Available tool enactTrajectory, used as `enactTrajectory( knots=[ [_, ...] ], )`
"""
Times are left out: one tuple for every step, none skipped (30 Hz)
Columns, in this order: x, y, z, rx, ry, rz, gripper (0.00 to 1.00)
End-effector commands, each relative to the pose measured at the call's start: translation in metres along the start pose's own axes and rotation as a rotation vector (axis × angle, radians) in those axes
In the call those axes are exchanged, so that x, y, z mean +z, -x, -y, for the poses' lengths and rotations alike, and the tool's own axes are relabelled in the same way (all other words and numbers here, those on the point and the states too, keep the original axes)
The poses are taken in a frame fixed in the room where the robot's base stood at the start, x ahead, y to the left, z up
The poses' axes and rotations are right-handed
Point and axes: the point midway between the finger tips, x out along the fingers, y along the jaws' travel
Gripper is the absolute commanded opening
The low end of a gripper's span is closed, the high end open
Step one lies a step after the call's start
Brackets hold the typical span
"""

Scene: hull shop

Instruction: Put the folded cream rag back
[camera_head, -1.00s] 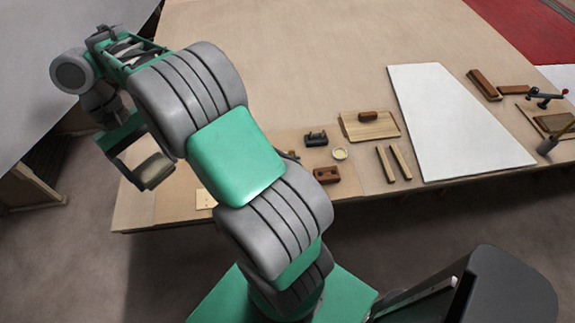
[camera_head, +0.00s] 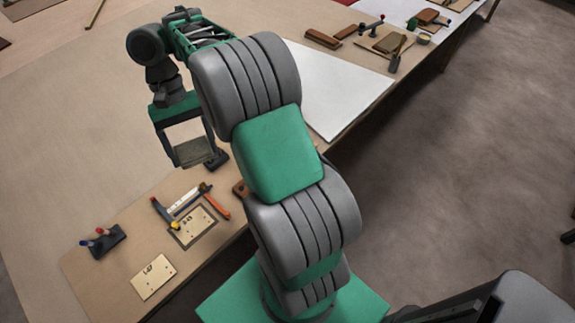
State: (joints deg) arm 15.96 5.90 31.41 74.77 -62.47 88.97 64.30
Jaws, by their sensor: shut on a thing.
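My gripper (camera_head: 196,160) is at the upper left, hanging over the big tan worktop (camera_head: 70,130). It is shut on a flat, pale tan piece (camera_head: 191,151), which looks like the folded cream rag in shade. The piece sits between the two fingers and appears held above the worktop, though the exact height cannot be told. A dark item shows just beside the right fingertip, partly hidden by it.
Below the gripper lie tools with an orange handle (camera_head: 217,206), a framed label plate (camera_head: 195,226), a loose label plate (camera_head: 153,277) and a black block with red and blue knobs (camera_head: 103,241). A white sheet (camera_head: 335,95) lies right, partly behind my arm. The left worktop is clear.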

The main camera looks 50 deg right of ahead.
Motion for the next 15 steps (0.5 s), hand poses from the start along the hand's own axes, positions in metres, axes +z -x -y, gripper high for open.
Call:
enactTrajectory(
  knots=[
    [-0.007, -0.009, -0.021, -0.054, -0.132, -0.005, 0.44],
    [-0.011, -0.013, -0.032, -0.088, -0.217, -0.007, 0.44],
    [-0.015, -0.017, -0.049, -0.137, -0.340, -0.011, 0.44],
    [-0.018, -0.021, -0.061, -0.173, -0.431, -0.013, 0.44],
    [-0.021, -0.025, -0.074, -0.211, -0.525, -0.015, 0.44],
    [-0.025, -0.029, -0.092, -0.261, -0.652, -0.018, 0.44],
    [-0.027, -0.033, -0.106, -0.300, -0.750, -0.020, 0.44],
    [-0.028, -0.038, -0.121, -0.338, -0.848, -0.020, 0.44],
    [-0.030, -0.044, -0.140, -0.391, -0.981, -0.020, 0.44],
    [-0.031, -0.048, -0.156, -0.430, -1.081, -0.020, 0.44],
    [-0.030, -0.053, -0.171, -0.469, -1.180, -0.020, 0.44],
    [-0.030, -0.060, -0.192, -0.523, -1.315, -0.019, 0.44],
    [-0.029, -0.066, -0.207, -0.562, -1.412, -0.017, 0.44],
    [-0.027, -0.071, -0.224, -0.602, -1.511, -0.016, 0.44],
    [-0.023, -0.078, -0.244, -0.654, -1.635, -0.014, 0.44]
  ],
)
